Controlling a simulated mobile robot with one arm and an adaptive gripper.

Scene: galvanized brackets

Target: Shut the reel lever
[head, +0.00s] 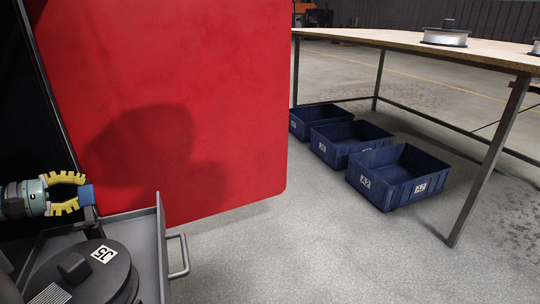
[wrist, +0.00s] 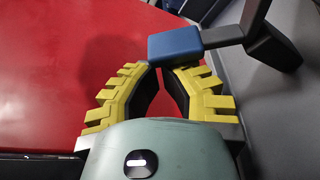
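The reel lever has a blue end block (wrist: 175,43) on a dark grey bar (wrist: 222,35) in the wrist view. The bar runs right to a larger dark angled arm (wrist: 265,35). In the head view the blue end (head: 88,195) shows at the far left, just past my fingertips. My gripper (wrist: 160,68) has yellow toothed fingers with black inner faces, bowed out and with the tips nearly together. The tips are right at the blue block's near edge; whether they touch it I cannot tell. The block is not between them. My gripper also shows in the head view (head: 81,191).
A red panel (head: 200,60) stands close behind my gripper. Below is an open grey drawer (head: 161,245) with a dark round reel (head: 75,285) marked J5. Blue crates (head: 395,175) lie under a wooden table (head: 380,38) at right. The floor between is clear.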

